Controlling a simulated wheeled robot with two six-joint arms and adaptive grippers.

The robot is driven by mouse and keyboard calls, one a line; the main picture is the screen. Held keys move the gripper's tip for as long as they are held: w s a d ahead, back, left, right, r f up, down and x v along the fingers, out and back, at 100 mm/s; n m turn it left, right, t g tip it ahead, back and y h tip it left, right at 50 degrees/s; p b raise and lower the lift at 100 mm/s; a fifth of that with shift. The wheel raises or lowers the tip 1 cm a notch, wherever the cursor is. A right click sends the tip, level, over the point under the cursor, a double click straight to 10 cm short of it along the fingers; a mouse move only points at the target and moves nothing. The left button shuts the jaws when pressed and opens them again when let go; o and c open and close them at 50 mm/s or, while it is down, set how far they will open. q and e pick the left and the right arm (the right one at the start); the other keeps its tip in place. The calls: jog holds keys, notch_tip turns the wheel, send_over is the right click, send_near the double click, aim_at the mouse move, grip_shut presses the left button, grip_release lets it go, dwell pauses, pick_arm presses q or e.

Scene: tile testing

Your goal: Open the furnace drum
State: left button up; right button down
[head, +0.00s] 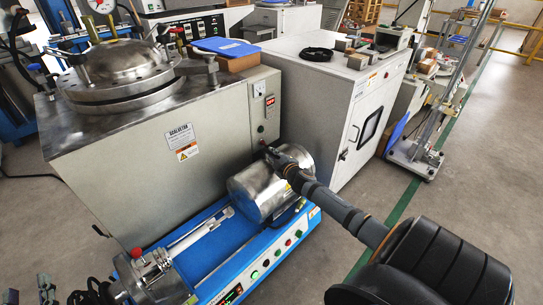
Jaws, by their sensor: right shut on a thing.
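The furnace drum (262,192) appears to be the silver metal cylinder lying on its side on the blue machine base (222,258). My right arm reaches in from the bottom right. Its gripper (271,155) is shut at the drum's upper back edge, and its fingers hide the part they hold. A round metal end piece with a clamp (152,275) sits at the left end of the base, apart from the drum. Rails (200,232) run between them. Two grey fingertips of my left gripper (28,290) show apart and empty at the bottom left corner.
A large grey cabinet with a domed metal lid (120,65) stands close behind the base. A white cabinet (345,100) stands behind the drum. A wheeled metal frame (415,155) stands at the right. The grey floor (470,200) is clear at the right.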

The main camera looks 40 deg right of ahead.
jog(key=c, duration=1.3)
grip_release()
jog(key=shift+c, duration=0.2)
jog(key=v, duration=1.2)
